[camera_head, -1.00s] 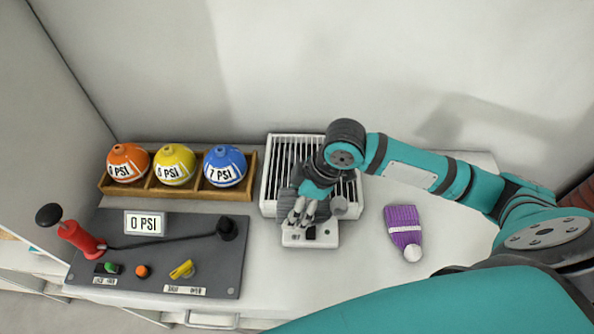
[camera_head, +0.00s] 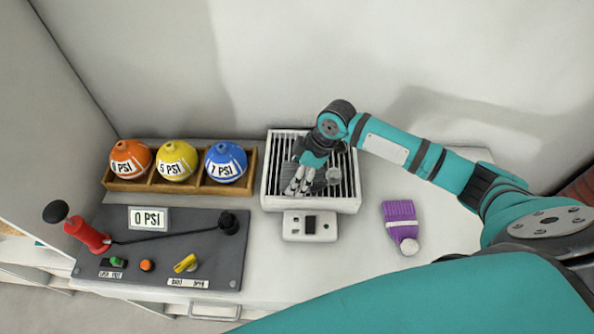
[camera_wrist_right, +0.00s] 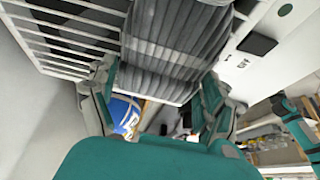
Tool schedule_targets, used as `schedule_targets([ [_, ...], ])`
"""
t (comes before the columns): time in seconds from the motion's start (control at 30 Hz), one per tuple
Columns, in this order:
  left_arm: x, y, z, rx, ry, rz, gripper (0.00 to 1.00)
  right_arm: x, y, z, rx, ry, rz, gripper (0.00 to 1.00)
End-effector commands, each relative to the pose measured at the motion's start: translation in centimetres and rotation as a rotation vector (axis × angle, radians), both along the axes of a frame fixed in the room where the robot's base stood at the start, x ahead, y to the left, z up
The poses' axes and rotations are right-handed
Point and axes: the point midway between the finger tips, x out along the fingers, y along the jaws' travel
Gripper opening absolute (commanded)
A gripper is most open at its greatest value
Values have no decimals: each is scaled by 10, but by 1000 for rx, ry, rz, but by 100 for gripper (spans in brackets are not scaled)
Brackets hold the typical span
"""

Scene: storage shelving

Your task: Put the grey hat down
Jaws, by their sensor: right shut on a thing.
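A ribbed grey hat (camera_head: 325,180) is in my right gripper (camera_head: 299,188), over the slatted white rack in the head view. In the right wrist view the hat (camera_wrist_right: 178,45) fills the upper middle, between the two fingers of my right gripper (camera_wrist_right: 160,100), which is shut on it. White slats show beside the hat there. The fingers hide part of the hat in the head view, and I cannot tell whether it touches the slats. My left gripper is not in view.
The white rack (camera_head: 351,198) has a small control panel (camera_head: 309,226) in front. A purple hat (camera_head: 401,222) lies to its right. Orange, yellow and blue balls stand in a wooden tray (camera_head: 151,186) at left, behind a grey pump board (camera_head: 212,262). The counter (camera_head: 362,255) is clear between panel and purple hat.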

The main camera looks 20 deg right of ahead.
Motion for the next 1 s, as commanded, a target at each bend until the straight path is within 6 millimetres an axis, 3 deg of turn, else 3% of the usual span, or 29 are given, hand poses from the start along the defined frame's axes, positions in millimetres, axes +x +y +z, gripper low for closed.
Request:
schedule_targets([
  [0.17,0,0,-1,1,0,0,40,0,0,-3,0,0,-1,50],
  [0.2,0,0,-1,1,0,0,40,0,0,-3,0,0,-1,85],
  [0.33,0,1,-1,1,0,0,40,0,0,-2,-1,1,-1,100],
  [0.7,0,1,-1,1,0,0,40,0,-2,4,-2,-1,-1,100],
  [1.0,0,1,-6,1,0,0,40,-10,-22,57,-2,-4,-1,100],
])
